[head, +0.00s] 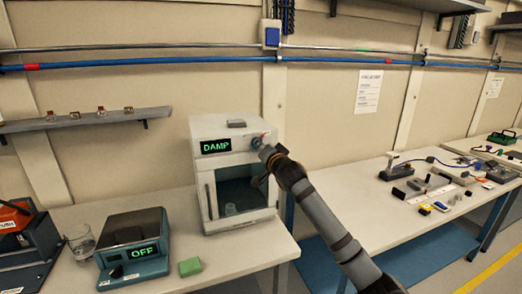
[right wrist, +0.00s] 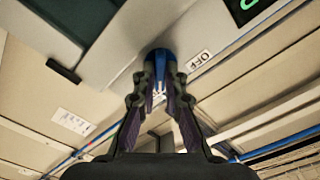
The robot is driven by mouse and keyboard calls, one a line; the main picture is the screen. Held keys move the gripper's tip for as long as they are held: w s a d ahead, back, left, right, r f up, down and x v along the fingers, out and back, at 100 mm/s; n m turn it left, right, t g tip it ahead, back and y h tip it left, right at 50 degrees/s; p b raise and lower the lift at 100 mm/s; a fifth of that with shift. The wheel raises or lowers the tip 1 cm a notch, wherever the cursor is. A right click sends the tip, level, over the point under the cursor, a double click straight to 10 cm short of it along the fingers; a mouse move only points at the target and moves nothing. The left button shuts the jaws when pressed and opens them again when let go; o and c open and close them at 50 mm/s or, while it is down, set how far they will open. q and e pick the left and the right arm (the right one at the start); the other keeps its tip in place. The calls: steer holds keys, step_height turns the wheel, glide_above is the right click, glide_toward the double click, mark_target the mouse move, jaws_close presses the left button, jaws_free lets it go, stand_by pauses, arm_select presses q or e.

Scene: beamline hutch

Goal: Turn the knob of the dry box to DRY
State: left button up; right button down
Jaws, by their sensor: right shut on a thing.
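The dry box (head: 205,172) is a white cabinet with a dark window door, on the bench left of centre in the head view. Its display (head: 216,146) reads DAMP in green. The blue knob (head: 256,142) is at the upper right of its front. My right gripper (head: 264,151) reaches it from the right and is shut on it. In the right wrist view the fingers (right wrist: 160,85) close around the blue knob (right wrist: 158,54), beside a label (right wrist: 199,60) reading OFF. The knob's pointer and other marks are hidden or unclear. My left gripper is not in view.
A device (head: 133,232) with a display reading OFF, a glass (head: 81,245) and a green block (head: 190,267) stand left of the dry box. The right bench (head: 375,215) holds several small parts. A small shelf (head: 85,119) is on the wall.

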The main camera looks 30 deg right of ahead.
steer(key=shift+f, duration=0.2)
stand_by(0.3)
steer(key=c, duration=1.7)
jaws_free()
steer(key=shift+r, duration=0.1)
steer(key=v, duration=0.7)
steer(key=shift+s, duration=0.15)
